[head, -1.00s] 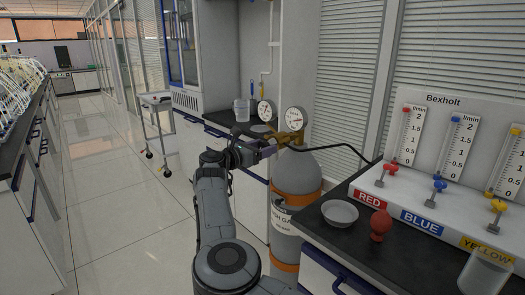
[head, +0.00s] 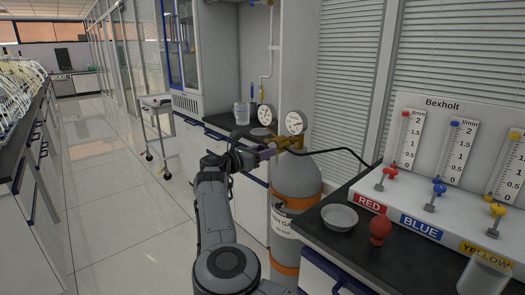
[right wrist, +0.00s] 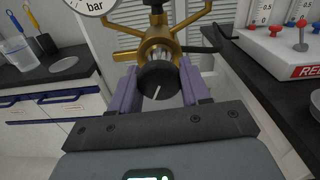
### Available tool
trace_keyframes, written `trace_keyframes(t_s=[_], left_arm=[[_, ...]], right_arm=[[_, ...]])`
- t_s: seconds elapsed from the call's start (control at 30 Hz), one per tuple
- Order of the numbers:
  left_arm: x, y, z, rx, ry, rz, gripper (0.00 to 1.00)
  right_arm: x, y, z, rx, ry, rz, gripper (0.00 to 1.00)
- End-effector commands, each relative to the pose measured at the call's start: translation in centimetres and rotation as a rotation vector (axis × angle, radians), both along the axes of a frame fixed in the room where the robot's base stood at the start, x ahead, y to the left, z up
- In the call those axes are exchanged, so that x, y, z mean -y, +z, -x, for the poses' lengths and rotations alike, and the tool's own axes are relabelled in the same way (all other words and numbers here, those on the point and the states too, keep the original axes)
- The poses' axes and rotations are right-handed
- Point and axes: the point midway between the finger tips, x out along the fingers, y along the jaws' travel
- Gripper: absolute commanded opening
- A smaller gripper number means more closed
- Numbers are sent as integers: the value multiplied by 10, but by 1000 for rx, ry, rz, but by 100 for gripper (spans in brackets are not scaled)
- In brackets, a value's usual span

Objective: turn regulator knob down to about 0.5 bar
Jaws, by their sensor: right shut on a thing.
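The regulator knob (right wrist: 157,80) is black with a white mark line, in the middle of the right wrist view. It sits on the brass regulator (right wrist: 160,45), which also shows on top of the gas cylinder (head: 297,178) in the head view. My right gripper (head: 268,153) reaches it from the left; its two purple fingers (right wrist: 160,88) are shut on the knob, one on each side. Two round gauges, a left one (head: 266,117) and a right one (head: 296,122), stand above; their needles are too small to read. One gauge (right wrist: 88,4) marked "bar" is cut off in the wrist view. My left gripper is out of view.
A black counter (head: 345,246) at the right holds a white bowl (head: 340,217), a red bulb (head: 380,227) and the Bexholt flowmeter panel (head: 440,140). A dark hose (head: 340,150) runs from the regulator towards it. A beaker (head: 242,113) stands on the counter behind.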

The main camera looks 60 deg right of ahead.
Motion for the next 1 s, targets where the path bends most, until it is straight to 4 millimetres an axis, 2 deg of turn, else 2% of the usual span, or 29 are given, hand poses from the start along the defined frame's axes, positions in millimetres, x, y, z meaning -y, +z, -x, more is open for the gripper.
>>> trace_keyframes(t_s=[0.27, 0.6, 1.0], left_arm=[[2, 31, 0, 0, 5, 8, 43], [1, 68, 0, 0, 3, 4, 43], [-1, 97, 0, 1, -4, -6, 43]], right_arm=[[0, 5, 0, -184, 1, -49, 16], [0, 5, 1, -494, 1, -131, 16], [0, 3, 1, -819, 0, -219, 16]])
